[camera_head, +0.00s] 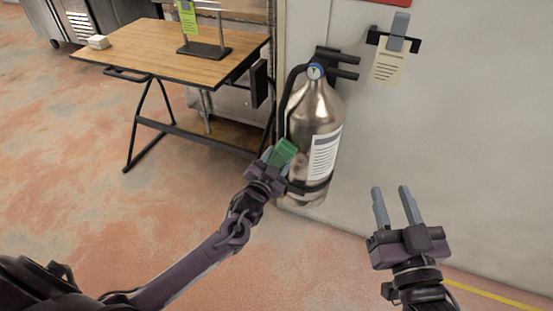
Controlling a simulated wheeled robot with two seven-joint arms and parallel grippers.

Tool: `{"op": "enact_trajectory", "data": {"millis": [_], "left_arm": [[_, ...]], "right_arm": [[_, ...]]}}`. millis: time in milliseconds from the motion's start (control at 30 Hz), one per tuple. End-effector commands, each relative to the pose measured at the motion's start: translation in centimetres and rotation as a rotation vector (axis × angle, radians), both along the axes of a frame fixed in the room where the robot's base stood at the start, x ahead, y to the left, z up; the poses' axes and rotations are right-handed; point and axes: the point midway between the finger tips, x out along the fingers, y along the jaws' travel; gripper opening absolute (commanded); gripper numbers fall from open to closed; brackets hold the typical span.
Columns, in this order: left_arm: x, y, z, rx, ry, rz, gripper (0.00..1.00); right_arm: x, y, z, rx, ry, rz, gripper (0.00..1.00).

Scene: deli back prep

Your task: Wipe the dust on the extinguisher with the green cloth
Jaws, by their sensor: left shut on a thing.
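A silver extinguisher (315,112) with a black hose, a gauge and a white label hangs upright on the wall. My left gripper (275,156) is shut on the green cloth (284,152) at the left side of the extinguisher's lower body. The cloth overlaps the extinguisher in the picture; I cannot tell whether it touches. I cannot make out dust on the metal. My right gripper (396,207) is open and empty, to the right of the extinguisher and lower, in front of the wall.
A tag (391,67) hangs on the wall (440,130).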

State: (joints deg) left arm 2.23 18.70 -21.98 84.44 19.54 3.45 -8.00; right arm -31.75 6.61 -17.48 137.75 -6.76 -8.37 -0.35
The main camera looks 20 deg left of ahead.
Motion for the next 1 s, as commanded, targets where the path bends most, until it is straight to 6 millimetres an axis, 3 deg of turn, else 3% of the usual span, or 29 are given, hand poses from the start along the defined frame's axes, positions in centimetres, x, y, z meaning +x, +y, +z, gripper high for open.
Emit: {"op": "enact_trajectory", "data": {"millis": [367, 800, 1000], "left_arm": [[0.0, -1.3, 0.1, -0.002, -0.001, -0.002, 0.31], [-0.4, -5.0, 0.0, -0.002, 0.000, 0.000, 0.31], [-0.4, -5.6, 0.0, 0.000, 0.000, 0.001, 0.31]], "right_arm": [[0.0, 0.0, 0.1, 0.000, 0.000, 0.000, 0.36], [0.0, 0.0, 0.5, 0.000, 0.000, 0.000, 0.36], [0.0, 0.0, 0.5, 0.000, 0.000, 0.000, 0.36]]}}
